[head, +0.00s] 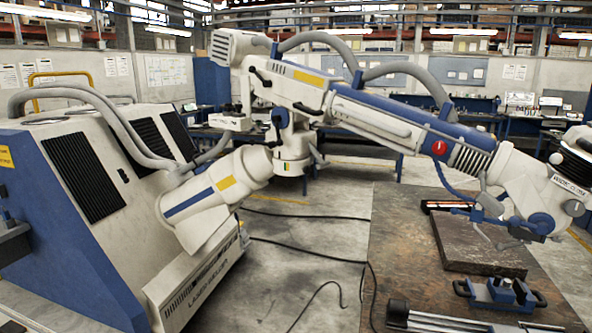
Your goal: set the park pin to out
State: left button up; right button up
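No part that I can surely name as the park pin shows. Neither of my grippers can be made out in the head view.
A white and blue cabinet (120,170) with black vents fills the left. A brown table (400,235) at the right bears a dark slab (480,242), a blue clamp-like fixture (502,291) and metal rails (450,320). Black cables (300,250) lie on the grey floor between.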

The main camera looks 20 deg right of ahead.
aim_at(306, 169)
jog(key=i+j, duration=0.35)
jog(key=i, duration=0.2)
jog(key=i+j+z, duration=0.15)
jog(key=i+j, duration=0.2)
jog(key=i, duration=0.2)
jog(key=i+l, duration=0.35)
jog(key=i, duration=0.15)
jog(key=i+l+z, duration=0.15)
jog(key=i+l, duration=0.25)
jog(key=i+j, duration=0.05)
jog(key=i, duration=0.05)
